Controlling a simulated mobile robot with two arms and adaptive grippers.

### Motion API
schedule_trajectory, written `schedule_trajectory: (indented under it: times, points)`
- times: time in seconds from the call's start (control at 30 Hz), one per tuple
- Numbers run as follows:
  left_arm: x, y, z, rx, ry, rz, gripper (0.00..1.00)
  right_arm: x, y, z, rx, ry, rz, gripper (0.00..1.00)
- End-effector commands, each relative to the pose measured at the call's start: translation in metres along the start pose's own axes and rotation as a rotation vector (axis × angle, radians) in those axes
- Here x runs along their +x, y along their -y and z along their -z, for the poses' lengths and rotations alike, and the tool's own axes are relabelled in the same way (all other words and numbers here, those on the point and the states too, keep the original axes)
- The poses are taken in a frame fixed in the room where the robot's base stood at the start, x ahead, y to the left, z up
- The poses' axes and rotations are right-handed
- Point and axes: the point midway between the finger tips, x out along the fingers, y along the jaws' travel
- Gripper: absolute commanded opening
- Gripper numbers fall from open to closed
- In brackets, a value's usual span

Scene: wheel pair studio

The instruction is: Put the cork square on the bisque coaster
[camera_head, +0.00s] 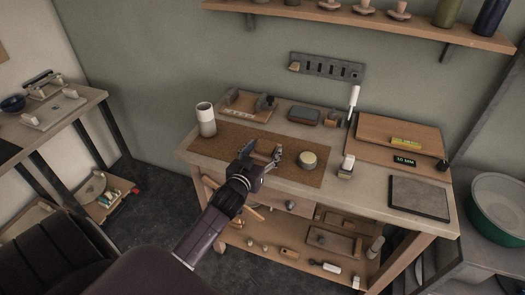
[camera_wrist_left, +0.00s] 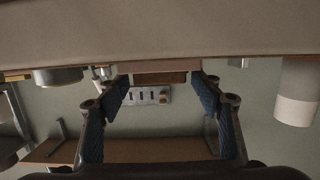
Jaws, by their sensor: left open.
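My left gripper (camera_head: 262,152) is open over the front part of the brown work mat (camera_head: 225,142) in the head view. In the left wrist view, whose picture is upside down, its blue-padded fingers (camera_wrist_left: 160,92) are spread with nothing between the pads. A brown flat-faced block (camera_wrist_left: 160,78) shows beyond them at the table; I cannot tell if it is the cork square. I cannot make out the cork square or the bisque coaster for certain in the head view; the gripper may hide part of the mat. My right gripper is not in view.
A white and grey cup (camera_head: 205,120) stands left of the gripper. A short round tin (camera_head: 307,160) stands to its right on the mat. A white-topped block (camera_head: 346,167) and a dark slab (camera_head: 419,197) lie farther right. A wall shelf (camera_head: 360,18) hangs above.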

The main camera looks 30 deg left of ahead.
Motion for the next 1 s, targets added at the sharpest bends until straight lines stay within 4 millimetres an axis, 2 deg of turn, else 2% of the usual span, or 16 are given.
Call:
schedule_trajectory:
  times: [0.07, 0.17, 0.5, 0.7, 1.0]
  points:
    - [-0.001, 0.000, 0.005, 0.001, -0.002, 0.000, 0.60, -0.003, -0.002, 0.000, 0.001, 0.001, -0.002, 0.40]
    - [-0.011, 0.000, 0.001, 0.000, 0.001, 0.000, 0.60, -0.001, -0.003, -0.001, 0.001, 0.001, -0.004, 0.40]
    - [-0.078, 0.000, 0.000, -0.002, 0.002, 0.000, 0.60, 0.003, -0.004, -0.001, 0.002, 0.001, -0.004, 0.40]
    - [-0.108, 0.000, 0.001, -0.001, 0.001, 0.001, 0.60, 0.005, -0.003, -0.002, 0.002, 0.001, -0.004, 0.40]
    - [-0.121, 0.000, 0.003, 0.000, -0.001, 0.001, 0.60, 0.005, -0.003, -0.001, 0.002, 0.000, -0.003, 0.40]
